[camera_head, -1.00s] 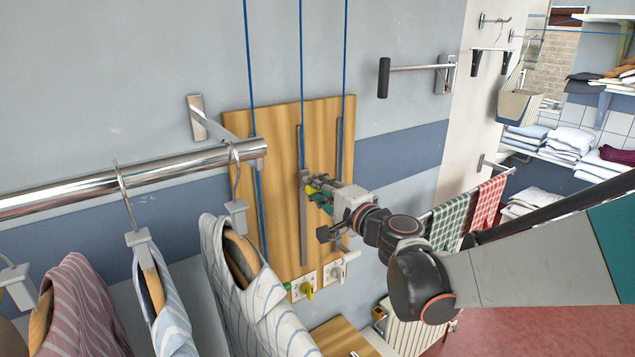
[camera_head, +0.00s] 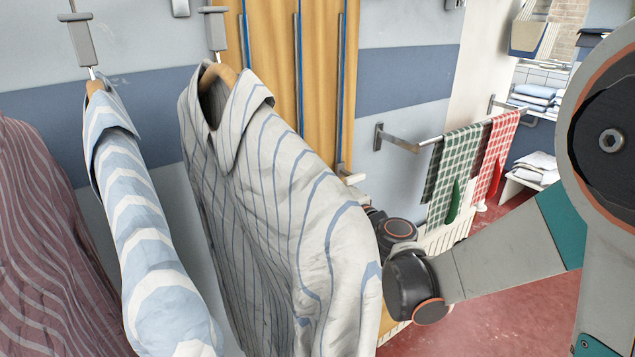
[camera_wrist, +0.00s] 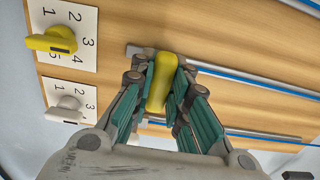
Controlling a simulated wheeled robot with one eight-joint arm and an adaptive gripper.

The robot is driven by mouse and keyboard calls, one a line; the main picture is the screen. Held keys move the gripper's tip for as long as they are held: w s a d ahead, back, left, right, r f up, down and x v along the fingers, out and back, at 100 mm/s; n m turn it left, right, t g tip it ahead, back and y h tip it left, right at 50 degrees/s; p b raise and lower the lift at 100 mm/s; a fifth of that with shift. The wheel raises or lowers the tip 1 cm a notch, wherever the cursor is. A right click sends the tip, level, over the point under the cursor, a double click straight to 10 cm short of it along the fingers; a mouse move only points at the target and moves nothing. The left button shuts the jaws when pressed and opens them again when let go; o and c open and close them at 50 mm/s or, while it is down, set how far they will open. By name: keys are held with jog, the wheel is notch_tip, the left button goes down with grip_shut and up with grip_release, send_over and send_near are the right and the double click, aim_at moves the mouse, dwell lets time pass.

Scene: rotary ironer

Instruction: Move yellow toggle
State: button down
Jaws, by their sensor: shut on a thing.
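In the wrist view the yellow toggle (camera_wrist: 158,84) is a long rounded yellow piece between the green-padded fingers of my gripper (camera_wrist: 163,100). The fingers are shut on its sides. It sits at the end of a grey metal rail (camera_wrist: 215,70) on the wooden board (camera_wrist: 185,25), with a blue cord running along the rail. In the head view the toggle and my fingers are hidden behind a striped shirt; only part of my arm shows beside it.
A yellow knob (camera_wrist: 50,42) and a white knob (camera_wrist: 66,107) sit on numbered plates beside the toggle. The striped shirt (camera_head: 290,200) hangs in front of the board. Checked towels (camera_head: 455,175) hang on a wall rail to the right.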

jog(key=shift+f+b, duration=0.4)
jog(key=shift+f, duration=0.55)
jog(key=shift+s+f, duration=0.2)
jog(key=c, duration=1.5)
grip_release()
jog(key=v, duration=1.2)
